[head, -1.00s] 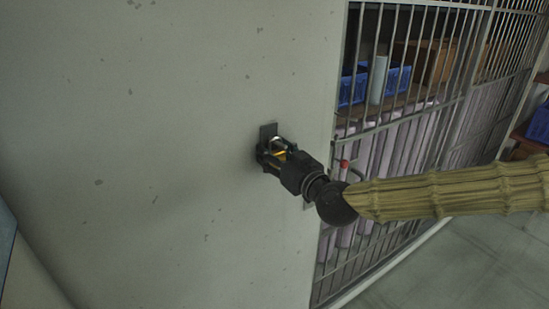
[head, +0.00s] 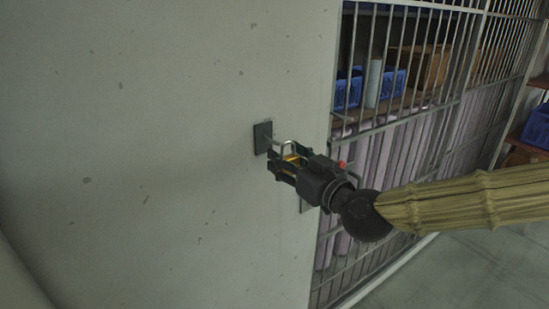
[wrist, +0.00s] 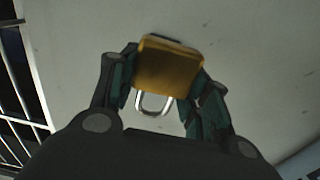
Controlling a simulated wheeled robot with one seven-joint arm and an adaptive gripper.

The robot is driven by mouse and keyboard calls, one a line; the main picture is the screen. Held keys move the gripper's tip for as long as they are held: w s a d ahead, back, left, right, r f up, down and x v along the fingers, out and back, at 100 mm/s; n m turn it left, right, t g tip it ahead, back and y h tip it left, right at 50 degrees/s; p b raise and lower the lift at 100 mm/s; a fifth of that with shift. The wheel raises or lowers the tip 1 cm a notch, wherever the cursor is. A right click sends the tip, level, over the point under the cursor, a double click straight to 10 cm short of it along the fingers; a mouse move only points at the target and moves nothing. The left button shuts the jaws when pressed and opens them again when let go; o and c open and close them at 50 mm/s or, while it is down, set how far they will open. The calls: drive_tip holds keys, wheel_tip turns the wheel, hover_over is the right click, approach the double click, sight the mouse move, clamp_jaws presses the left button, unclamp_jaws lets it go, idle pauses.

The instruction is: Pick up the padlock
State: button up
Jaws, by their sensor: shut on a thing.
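The padlock has a brass body and a silver shackle. In the wrist view the padlock (wrist: 168,68) sits between the two fingers of my gripper (wrist: 165,85), which is shut on the sides of its body. In the head view the brass body shows in part between the fingers of my gripper (head: 284,166), and the shackle of the padlock (head: 288,146) stands up above them. A dark plate (head: 263,137) with a small peg is on the pale wall, just left of the shackle. I cannot tell whether the shackle still touches the peg.
The pale wall panel (head: 150,170) fills the left side. A barred gate (head: 400,130) stands to the right, with blue bins (head: 349,92) and a cardboard box (head: 420,68) on a shelf behind it. A red knob (head: 342,164) is near the gate edge, close to my gripper.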

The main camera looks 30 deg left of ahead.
drive_tip(key=b+v, duration=0.2)
drive_tip(key=v, duration=0.9)
drive_tip(key=shift+b, duration=0.4)
